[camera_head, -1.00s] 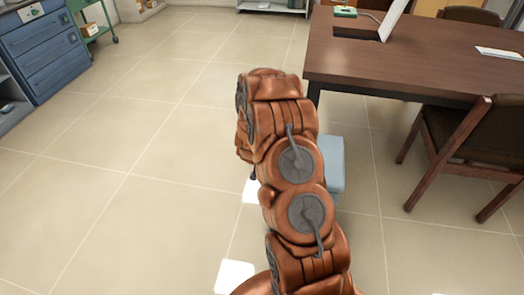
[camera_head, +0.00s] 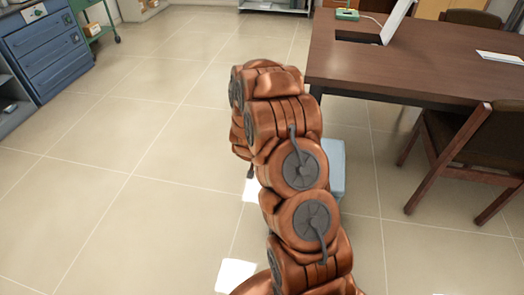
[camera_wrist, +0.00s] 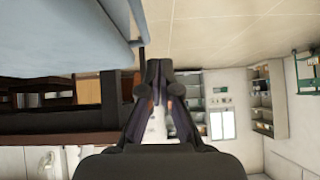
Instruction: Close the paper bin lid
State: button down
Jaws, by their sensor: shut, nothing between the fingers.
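The paper bin is a light blue box (camera_head: 337,168) on the floor, mostly hidden behind my arm in the head view. A large blue surface of it (camera_wrist: 65,35) fills the upper left of the wrist view, with a straight edge beside my fingers. I cannot tell the lid's angle. My gripper (camera_wrist: 158,68) is shut and empty in the wrist view, close to the right of that blue edge. I cannot tell whether it touches. In the head view, my arm hides most of the gripper.
A dark brown table (camera_head: 420,65) stands right of the bin, with a brown chair (camera_head: 475,150) at its side. A blue drawer cabinet (camera_head: 45,50) stands at the far left. The tiled floor (camera_head: 120,190) left of my arm is clear. The wrist view shows the room upside down.

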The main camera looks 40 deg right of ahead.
jog(key=w+v, duration=0.1)
jog(key=v, duration=0.6)
jog(key=shift+a+r, duration=0.25)
jog(key=shift+a, duration=0.15)
